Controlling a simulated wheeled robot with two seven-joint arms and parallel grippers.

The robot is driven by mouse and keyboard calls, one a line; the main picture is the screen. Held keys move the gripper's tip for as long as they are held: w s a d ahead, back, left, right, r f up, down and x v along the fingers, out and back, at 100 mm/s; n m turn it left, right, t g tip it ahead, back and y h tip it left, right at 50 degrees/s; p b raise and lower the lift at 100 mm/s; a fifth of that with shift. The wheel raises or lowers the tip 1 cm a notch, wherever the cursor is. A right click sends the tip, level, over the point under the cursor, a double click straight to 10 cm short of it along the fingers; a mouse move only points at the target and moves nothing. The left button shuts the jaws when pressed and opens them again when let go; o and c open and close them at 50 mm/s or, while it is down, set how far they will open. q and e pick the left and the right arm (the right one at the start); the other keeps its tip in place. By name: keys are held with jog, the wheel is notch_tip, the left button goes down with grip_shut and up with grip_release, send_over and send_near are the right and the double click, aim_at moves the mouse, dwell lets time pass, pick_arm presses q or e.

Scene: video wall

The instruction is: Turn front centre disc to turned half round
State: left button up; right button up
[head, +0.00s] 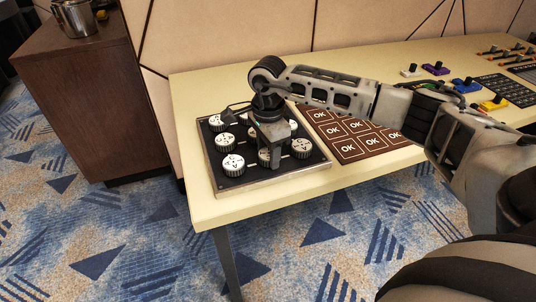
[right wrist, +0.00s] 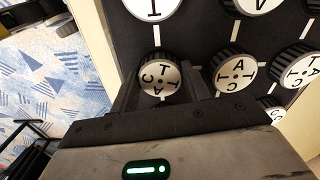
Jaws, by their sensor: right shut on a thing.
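A dark square panel (head: 282,176) on the table bears several white-topped discs with ribbed black sides and black letters. The front centre disc (head: 265,159) is mostly hidden under my right gripper (head: 270,147), which points down over it. In the right wrist view the disc (right wrist: 159,76) sits between the two fingers of my right gripper (right wrist: 160,92), which is shut on its sides. Its top shows letters such as T, C and A around small dots. My left gripper is in neither view.
Neighbouring discs stand close by: front left (head: 232,164) and front right (head: 301,148). A brown board of OK tiles (head: 347,148) lies to the right. Coloured knob blocks (head: 465,85) and a keypad (head: 504,90) are farther right. The table's front strip (head: 365,172) is bare.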

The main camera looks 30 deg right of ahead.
aim_at(268, 153)
jog(key=shift+n+b, duration=0.45)
jog(key=shift+n, duration=0.65)
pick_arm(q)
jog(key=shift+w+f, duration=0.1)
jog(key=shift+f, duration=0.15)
pick_arm(e)
jog(key=shift+n, duration=0.6)
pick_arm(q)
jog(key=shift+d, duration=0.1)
pick_arm(e)
jog(key=o, duration=1)
jog(key=shift+r, duration=0.1)
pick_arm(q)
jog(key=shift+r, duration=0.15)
pick_arm(e)
notch_tip(268, 153, up, 16)
